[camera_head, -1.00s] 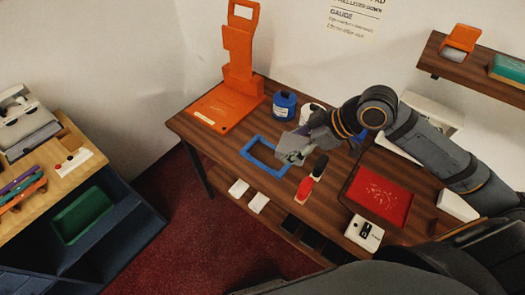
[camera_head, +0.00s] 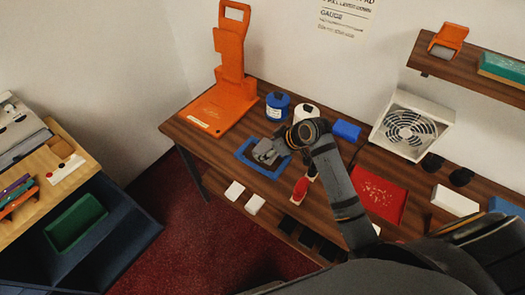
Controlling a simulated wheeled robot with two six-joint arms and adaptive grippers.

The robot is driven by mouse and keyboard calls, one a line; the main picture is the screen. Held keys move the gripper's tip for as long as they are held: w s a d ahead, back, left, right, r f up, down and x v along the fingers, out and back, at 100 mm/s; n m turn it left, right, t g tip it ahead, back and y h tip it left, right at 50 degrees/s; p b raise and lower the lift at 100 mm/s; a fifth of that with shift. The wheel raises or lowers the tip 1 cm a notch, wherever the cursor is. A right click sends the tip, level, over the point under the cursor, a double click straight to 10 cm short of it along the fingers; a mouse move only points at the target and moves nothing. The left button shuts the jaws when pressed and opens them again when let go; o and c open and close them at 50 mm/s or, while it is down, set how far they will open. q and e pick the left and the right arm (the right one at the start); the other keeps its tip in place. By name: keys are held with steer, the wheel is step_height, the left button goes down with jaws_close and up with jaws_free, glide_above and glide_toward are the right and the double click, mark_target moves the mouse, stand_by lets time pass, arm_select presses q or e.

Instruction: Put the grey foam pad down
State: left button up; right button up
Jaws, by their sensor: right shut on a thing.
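My right gripper (camera_head: 266,153) is over the blue square frame (camera_head: 271,174) on the wooden table, pointing down. It is shut on the grey foam pad, which is mostly hidden under the gripper, and I cannot tell the pad's edges from the grey fingers. I cannot tell whether the pad touches the table inside the frame. My left gripper is not in view.
An orange stand (camera_head: 229,90) and a blue spool (camera_head: 277,106) are behind the frame, with a white spool (camera_head: 305,114) alongside. A red object (camera_head: 300,189) lies near my arm. A red tray (camera_head: 378,195) and a white fan (camera_head: 407,128) are to the right.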

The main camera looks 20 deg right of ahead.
mark_target(263, 147)
steer(key=w+f, duration=0.5)
steer(key=f, duration=0.1)
steer(key=shift+w, duration=0.25)
step_height(263, 147, down, 3)
steer(key=shift+w+f+p, duration=0.1)
steer(key=shift+f+p, duration=0.1)
steer(key=shift+p, duration=0.15)
steer(key=shift+f, duration=0.1)
steer(key=o, duration=0.9)
steer(key=shift+c, duration=0.2)
